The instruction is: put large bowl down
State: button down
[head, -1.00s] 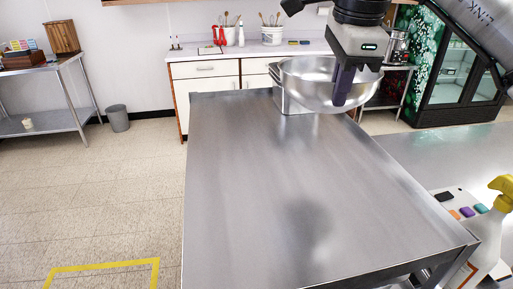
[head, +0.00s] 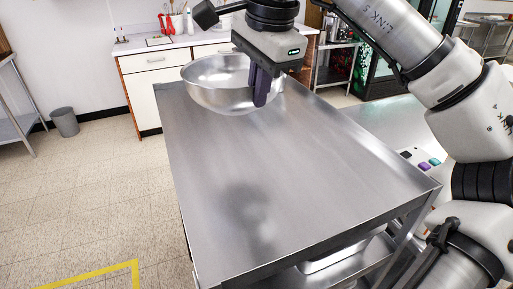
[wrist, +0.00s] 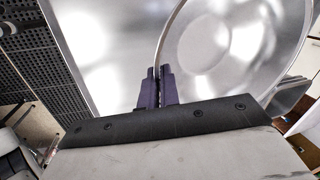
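The large bowl (head: 215,88) is a shiny steel bowl, upright, over the far part of the steel table (head: 250,170). My gripper (head: 262,92) points down at the bowl's right side, its dark fingers shut on the rim. In the wrist view the fingers (wrist: 157,92) pinch the rim of the bowl (wrist: 225,50), which fills the upper right. A dark shadow lies on the tabletop nearer to me, and the bowl appears held above the surface. The exact gap under it is hard to tell.
The tabletop in front of the bowl is bare. A white cabinet (head: 155,88) with a utensil-topped counter stands behind. A grey bin (head: 64,122) is on the floor at left. A metal pan (head: 335,255) sits on the table's lower shelf.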

jog(key=x, duration=0.4)
jog(key=s+d+p+x, duration=0.1)
jog(key=x, duration=0.3)
jog(key=s+p+x, duration=0.1)
jog(key=x, duration=0.2)
jog(key=shift+s+d+f, duration=0.1)
jog(key=shift+f, duration=0.95)
jog(key=shift+f, duration=0.2)
jog(key=c, duration=1.6)
grip_release()
jog(key=shift+r, duration=0.15)
jog(key=b+v, duration=0.3)
jog(key=v, duration=0.9)
